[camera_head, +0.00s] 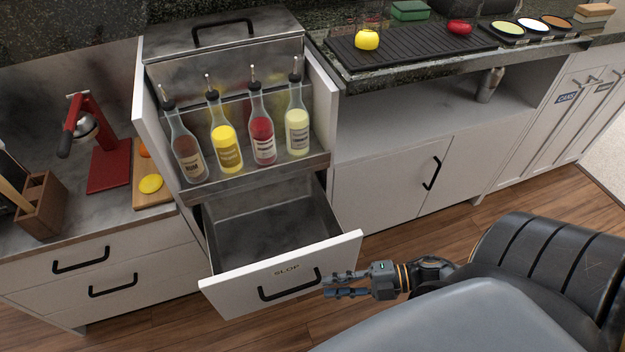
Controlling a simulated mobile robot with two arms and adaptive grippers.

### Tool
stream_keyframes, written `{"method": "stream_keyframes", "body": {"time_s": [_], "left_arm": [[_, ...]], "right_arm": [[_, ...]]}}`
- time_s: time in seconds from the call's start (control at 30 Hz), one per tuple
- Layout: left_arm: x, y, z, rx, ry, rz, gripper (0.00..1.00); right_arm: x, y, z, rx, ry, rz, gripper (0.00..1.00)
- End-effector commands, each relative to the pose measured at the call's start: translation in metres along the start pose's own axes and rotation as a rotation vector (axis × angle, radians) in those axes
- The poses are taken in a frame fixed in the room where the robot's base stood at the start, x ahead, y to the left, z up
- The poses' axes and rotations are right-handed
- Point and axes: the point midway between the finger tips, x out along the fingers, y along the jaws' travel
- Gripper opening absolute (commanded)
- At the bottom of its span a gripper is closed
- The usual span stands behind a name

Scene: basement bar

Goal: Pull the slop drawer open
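The slop drawer (235,286) is pulled well out below the bottle rack, and its metal inside looks empty. Its white front carries the label "SLOP" and a black bar handle (290,290). My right gripper (328,286) comes in from the right, with its fingertips just beside the right end of the handle. Its two fingers are apart with a gap between them, and I see nothing held. Whether a fingertip touches the handle I cannot tell. My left gripper is not in view.
Several pour-spout bottles (226,140) stand in the metal rack above the drawer. A red juicer (107,160) and a cutting board (150,197) sit on the left counter. White cabinets (390,193) stand to the right. Wooden floor (400,250) lies open before them.

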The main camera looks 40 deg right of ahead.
Motion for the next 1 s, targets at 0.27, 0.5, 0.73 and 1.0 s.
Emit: {"method": "stream_keyframes", "body": {"time_s": [0.27, 0.5, 0.73, 1.0], "left_arm": [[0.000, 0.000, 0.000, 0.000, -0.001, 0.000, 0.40], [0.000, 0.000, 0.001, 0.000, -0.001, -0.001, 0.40], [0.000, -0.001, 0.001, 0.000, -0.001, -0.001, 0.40], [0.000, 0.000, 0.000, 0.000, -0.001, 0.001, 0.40]], "right_arm": [[-0.025, 0.000, 0.000, 0.000, 0.000, 0.001, 0.20], [-0.026, 0.000, 0.000, 0.000, 0.000, 0.001, 0.20], [-0.026, 0.000, 0.000, 0.000, 0.000, 0.001, 0.20], [-0.026, 0.000, 0.000, 0.000, 0.000, 0.000, 0.20]]}}
